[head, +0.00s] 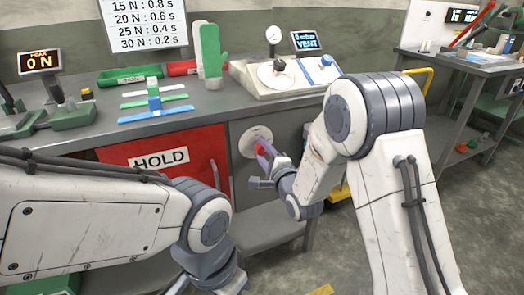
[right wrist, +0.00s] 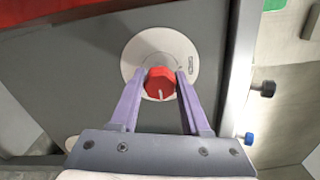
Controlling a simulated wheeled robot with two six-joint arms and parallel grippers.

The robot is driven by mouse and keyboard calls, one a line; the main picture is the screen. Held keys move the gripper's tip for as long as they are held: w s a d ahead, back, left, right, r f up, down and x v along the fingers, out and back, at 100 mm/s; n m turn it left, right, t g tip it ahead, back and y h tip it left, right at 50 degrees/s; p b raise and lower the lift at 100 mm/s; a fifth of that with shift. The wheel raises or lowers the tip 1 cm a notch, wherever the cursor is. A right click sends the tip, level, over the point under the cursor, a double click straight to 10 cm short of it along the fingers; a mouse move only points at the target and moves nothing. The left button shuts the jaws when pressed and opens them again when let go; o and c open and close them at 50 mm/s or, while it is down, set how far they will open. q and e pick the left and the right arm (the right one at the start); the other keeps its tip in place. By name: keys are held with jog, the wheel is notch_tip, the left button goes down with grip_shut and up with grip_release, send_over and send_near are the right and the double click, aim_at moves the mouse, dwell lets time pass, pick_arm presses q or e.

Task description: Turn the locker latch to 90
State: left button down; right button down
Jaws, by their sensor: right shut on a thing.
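The locker latch is a red knob (right wrist: 160,82) on a round pale plate (right wrist: 178,48), set in a grey panel. A white mark on the knob's face points toward the bottom of the right wrist view. My right gripper (right wrist: 161,76) is shut on the knob, with one purple finger on each side. In the head view my right gripper (head: 265,158) is at the round plate (head: 248,142), and its fingers mostly hide the knob. My left arm comes in at the lower left; its gripper is outside the picture.
A red HOLD panel (head: 175,150) is left of the plate. A side table (head: 480,66) stands at the right. Floor between is open.

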jog(key=shift+c, duration=1.9)
grip_release()
jog(key=shift+d, duration=0.1)
jog(key=p+v, duration=0.6)
jog(key=v, duration=0.4)
jog(key=shift+s+p, duration=0.25)
jog(key=shift+p, duration=0.1)
jog(key=shift+d, duration=0.1)
